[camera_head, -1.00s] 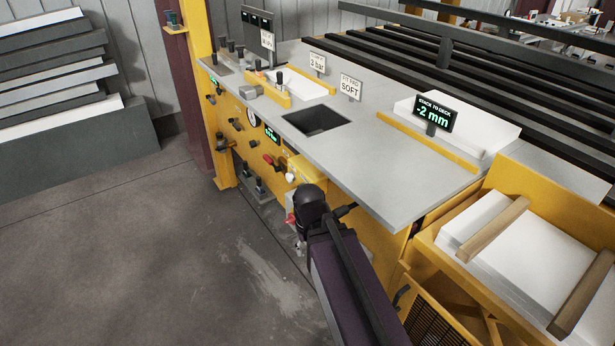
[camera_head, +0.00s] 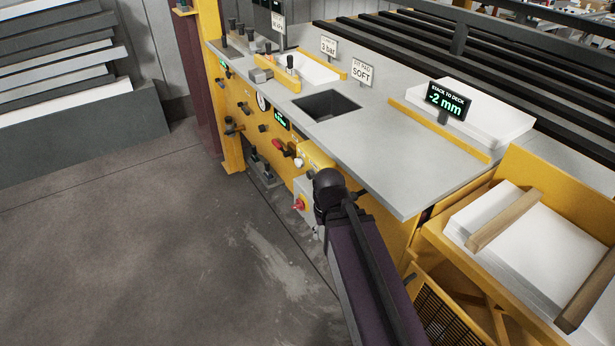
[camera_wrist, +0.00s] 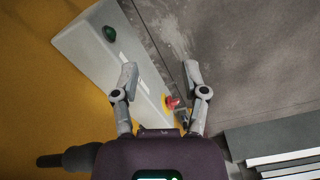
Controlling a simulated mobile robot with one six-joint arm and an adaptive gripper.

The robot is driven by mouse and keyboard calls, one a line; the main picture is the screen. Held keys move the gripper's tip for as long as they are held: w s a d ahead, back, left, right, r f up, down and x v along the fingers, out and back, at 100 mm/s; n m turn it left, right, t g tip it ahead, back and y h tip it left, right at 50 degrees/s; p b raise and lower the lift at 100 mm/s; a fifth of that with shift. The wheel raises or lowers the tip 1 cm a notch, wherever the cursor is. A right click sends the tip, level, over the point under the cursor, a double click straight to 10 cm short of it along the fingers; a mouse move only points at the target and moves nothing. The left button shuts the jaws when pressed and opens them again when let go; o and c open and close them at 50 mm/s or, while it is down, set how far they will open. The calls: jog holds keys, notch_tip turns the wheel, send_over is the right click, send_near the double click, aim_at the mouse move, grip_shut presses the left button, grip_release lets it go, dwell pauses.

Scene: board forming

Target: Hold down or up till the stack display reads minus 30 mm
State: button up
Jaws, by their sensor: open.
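The stack display (camera_head: 447,101) stands on a short post on the grey deck and reads -2 mm. The white sheet stack (camera_head: 535,250) lies in the yellow frame at the right, with wooden bars across it. A pale grey control box (camera_wrist: 85,48) shows in the wrist view, with a green button (camera_wrist: 109,33) and a red knob on a yellow ring (camera_wrist: 171,102). Labels for down or up cannot be made out. My gripper (camera_wrist: 160,74) is open and empty, its fingers apart over the box's right side. In the head view my arm hides the gripper.
The grey deck (camera_head: 390,165) has a square dark opening (camera_head: 325,105) and a yellow rail. Levers and knobs line the yellow front panel. The concrete floor (camera_head: 150,240) is clear at the left, up to stacked grey boards (camera_head: 65,95).

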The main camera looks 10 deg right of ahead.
dwell(0.3)
grip_shut()
jog(key=shift+d, duration=0.15)
dwell(1.1)
